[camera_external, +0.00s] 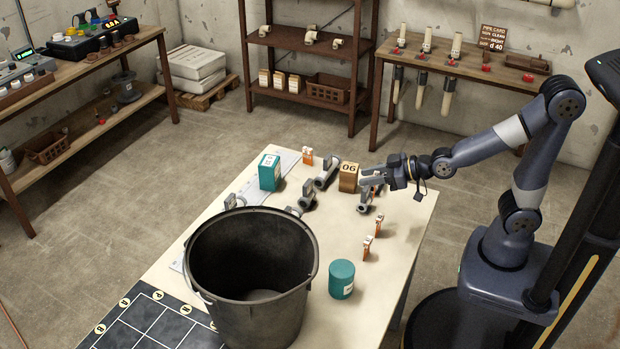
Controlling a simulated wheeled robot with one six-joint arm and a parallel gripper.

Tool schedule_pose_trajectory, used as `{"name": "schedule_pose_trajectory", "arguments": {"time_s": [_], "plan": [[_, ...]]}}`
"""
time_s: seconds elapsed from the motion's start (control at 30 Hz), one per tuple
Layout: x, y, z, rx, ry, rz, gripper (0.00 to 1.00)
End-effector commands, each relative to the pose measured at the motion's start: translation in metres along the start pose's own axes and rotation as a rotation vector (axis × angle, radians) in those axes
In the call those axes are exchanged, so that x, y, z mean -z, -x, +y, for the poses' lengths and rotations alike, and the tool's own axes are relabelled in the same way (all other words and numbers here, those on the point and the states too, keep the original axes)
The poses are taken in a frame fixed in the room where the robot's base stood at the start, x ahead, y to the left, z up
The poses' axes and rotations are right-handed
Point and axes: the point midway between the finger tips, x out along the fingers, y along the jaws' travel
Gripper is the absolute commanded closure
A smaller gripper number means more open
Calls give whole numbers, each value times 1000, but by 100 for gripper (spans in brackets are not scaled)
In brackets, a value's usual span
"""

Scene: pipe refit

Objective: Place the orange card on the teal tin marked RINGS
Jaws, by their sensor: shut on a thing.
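A teal round tin (342,279) with a small white label stands on the cream table, right of the bucket; its lettering is too small to read. Small orange cards with white tops stand on the table: one at the back (307,156), one at the right (379,222) and one nearer the tin (367,248). My gripper (367,174) is at the table's back right, beyond the tin and these cards. It appears shut on a grey pipe fitting (364,207) under its jaws; the grip itself is partly hidden.
A big black bucket (212,243) fills the front middle of the table. A teal box (269,172), other grey fittings (325,173) and a tan block marked 06 (348,178) stand behind it. A dark grid mat (143,314) lies front left.

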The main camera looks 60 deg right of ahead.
Motion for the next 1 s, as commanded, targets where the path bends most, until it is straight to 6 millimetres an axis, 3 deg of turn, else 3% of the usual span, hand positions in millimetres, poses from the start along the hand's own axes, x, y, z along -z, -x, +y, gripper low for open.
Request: {"name": "schedule_pose_trajectory", "arguments": {"time_s": [0.03,0.1,0.3,0.5,0.67,1.0], "plan": [[17,-6,-27,61,25,-1,89],[32,-14,-62,139,55,-1,89],[61,-24,-164,338,137,-7,89],[72,-22,-236,466,197,-12,89],[72,-20,-262,508,217,-14,89],[20,-40,-265,515,221,-18,89]]}}
